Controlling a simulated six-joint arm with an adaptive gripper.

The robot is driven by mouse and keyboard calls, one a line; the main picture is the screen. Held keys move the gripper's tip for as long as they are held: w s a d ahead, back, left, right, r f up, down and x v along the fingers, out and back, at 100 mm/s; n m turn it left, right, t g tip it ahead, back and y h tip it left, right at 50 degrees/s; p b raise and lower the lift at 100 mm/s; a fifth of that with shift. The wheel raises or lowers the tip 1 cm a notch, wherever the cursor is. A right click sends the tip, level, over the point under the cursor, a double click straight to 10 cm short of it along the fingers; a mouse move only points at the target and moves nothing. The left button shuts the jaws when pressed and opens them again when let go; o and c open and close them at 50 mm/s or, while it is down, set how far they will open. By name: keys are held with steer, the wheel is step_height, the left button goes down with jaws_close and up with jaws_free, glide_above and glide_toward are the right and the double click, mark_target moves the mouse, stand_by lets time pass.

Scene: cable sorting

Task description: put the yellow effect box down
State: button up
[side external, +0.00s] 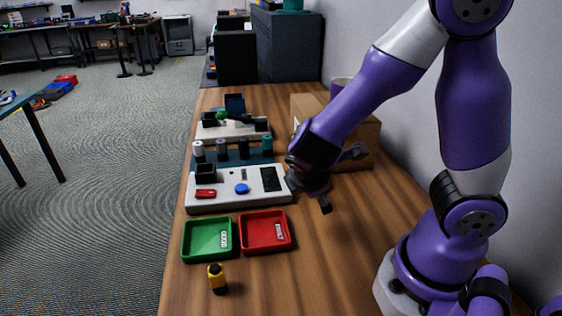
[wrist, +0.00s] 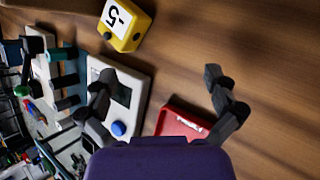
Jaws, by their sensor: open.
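The yellow effect box (wrist: 127,25) is at the top of the wrist view, with a white label reading "-5" and dark round spots on its sides. It appears to rest on the wooden table beside the white panel's display end. In the side view I cannot make it out; my arm and gripper cover that area. My gripper (side external: 338,178) is over the table to the right of the white panel. In the wrist view its two fingers (wrist: 159,78) are spread wide with nothing between them, and the box is apart, beyond the fingertips.
A white panel (side external: 220,200) with a blue button stands left of my gripper. A green tray (side external: 188,252) and a red tray (side external: 245,250) sit in front of it. A small yellow-and-black piece (side external: 217,279) stands nearer. A cardboard box (side external: 365,145) is behind my gripper.

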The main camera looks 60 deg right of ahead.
mark_target(309, 207)
steer(key=n+h, duration=0.1)
steer(key=n, duration=0.1)
steer(key=d+f+n+h, duration=0.1)
steer(key=n, duration=0.1)
steer(key=n+t+h, duration=0.1)
steer(key=n, duration=0.1)
steer(key=shift+w+d+f, duration=0.25)
steer(key=shift+w+d, duration=0.15)
steer(key=n, duration=0.1)
steer(key=w+n+t+h, duration=0.1)
steer(key=n, duration=0.1)
steer(key=n+t+h, duration=0.1)
steer(key=n, duration=0.1)
steer(key=shift+w+d, duration=0.15)
steer(key=shift+d, duration=0.1)
steer(key=x, duration=1)
steer(key=shift+w+d, duration=0.15)
steer(key=c, duration=1.4)
